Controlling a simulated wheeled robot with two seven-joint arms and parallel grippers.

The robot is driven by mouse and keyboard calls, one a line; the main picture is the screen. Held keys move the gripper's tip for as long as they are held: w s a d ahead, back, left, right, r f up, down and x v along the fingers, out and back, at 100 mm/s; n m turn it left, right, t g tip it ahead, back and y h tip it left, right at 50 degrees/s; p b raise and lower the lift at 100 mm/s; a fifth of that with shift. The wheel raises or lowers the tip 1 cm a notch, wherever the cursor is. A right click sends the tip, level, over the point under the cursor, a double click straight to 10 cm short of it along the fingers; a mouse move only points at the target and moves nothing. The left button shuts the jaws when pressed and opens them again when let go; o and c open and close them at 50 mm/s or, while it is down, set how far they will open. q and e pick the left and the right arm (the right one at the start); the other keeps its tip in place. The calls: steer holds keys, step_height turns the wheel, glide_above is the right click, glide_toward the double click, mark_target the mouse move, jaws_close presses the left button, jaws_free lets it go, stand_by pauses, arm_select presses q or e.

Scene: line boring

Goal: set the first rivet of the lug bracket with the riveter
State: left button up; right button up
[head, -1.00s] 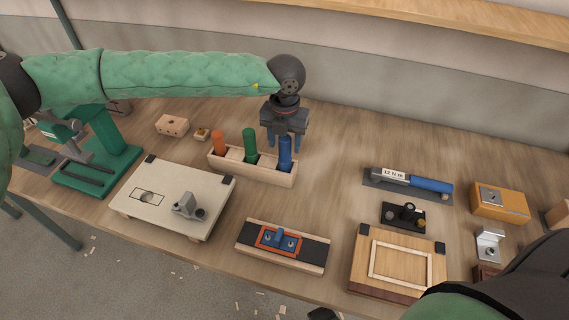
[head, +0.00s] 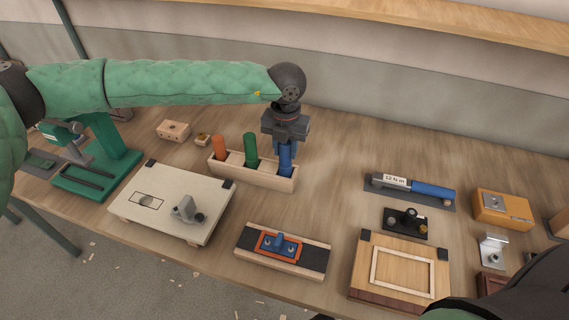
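My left gripper (head: 286,147) points straight down at the right end of a wooden rack (head: 250,176). Its fingers are close together on the blue handle (head: 286,160), which still stands in its slot. Orange (head: 220,147) and green (head: 251,149) handles stand in the same rack; I cannot tell from the handles which tool is the riveter. A grey lugged bracket (head: 184,210) sits on the pale board (head: 160,181), apart from the gripper. A silver angled bracket (head: 492,247) stands at the right. My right gripper is out of view.
A torque wrench marked 12 N m (head: 430,191) lies at the right. A black fixture (head: 407,220), a framed wooden board (head: 364,286) and an orange box (head: 503,222) stand around it. A green press (head: 112,150) is at left. Bare table lies right of the rack.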

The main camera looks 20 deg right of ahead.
arm_select(q)
steer(key=o, duration=0.6)
steer(key=shift+c, duration=0.2)
jaws_close()
steer(key=shift+r+b, duration=0.5)
steer(key=shift+r, duration=1.7)
steer(key=shift+r+b, duration=0.5)
steer(key=shift+r, duration=1.35)
